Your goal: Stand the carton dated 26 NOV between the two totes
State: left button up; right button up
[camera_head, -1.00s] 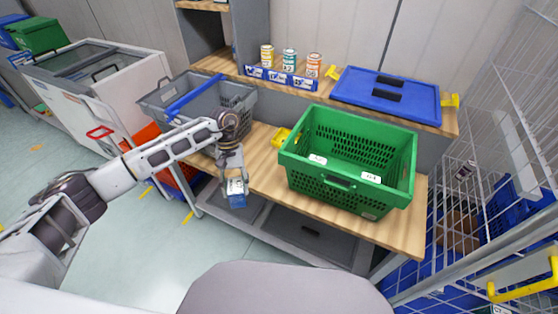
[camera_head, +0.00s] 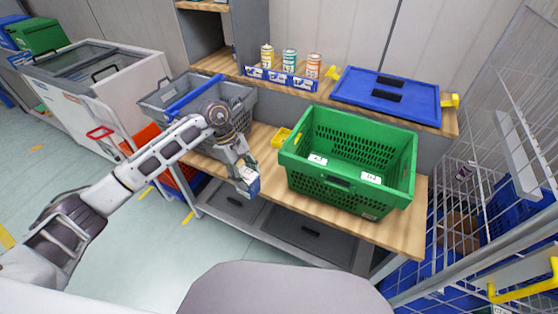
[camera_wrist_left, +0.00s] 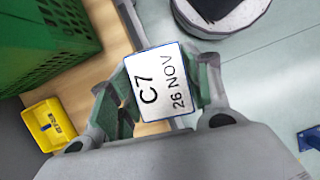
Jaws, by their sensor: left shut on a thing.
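The carton (camera_head: 247,182) is small, white and blue, and hangs tilted in my left gripper (camera_head: 243,172), in front of the gap between the totes. In the left wrist view the carton's top (camera_wrist_left: 161,83) reads "C7" and "26 NOV", with the fingers of my left gripper (camera_wrist_left: 160,95) shut on its two sides. The grey tote (camera_head: 243,96) stands on the bench at left, partly behind my arm. The green tote (camera_head: 345,183) stands to the right and also shows in the left wrist view (camera_wrist_left: 45,45). My right gripper is out of view.
A small yellow bin (camera_head: 281,138) sits on the bench between the totes, near the green one. A strip of bare wooden bench (camera_head: 265,158) lies in that gap. Cans (camera_head: 289,61) and a blue lid (camera_head: 387,92) are on the raised shelf behind.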

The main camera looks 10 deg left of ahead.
pick_arm(q)
jog(key=n, duration=0.1)
jog(key=r+n, duration=0.1)
jog(key=n+t, duration=0.1)
jog(key=shift+w+d+r+h, duration=0.25)
jog(key=shift+w+r+h, duration=0.05)
jog(key=shift+r, duration=0.05)
jog(key=shift+w+d+r+n+t, duration=0.15)
jog(key=shift+r+n+t, duration=0.15)
jog(key=shift+n, duration=0.3)
jog(key=shift+w+a+r+n+t, duration=0.1)
jog(key=shift+r+n+t, duration=0.15)
jog(key=shift+n, duration=0.35)
jog(key=shift+w+r+n, duration=0.1)
jog(key=shift+r+n, duration=0.2)
jog(key=shift+n, duration=0.1)
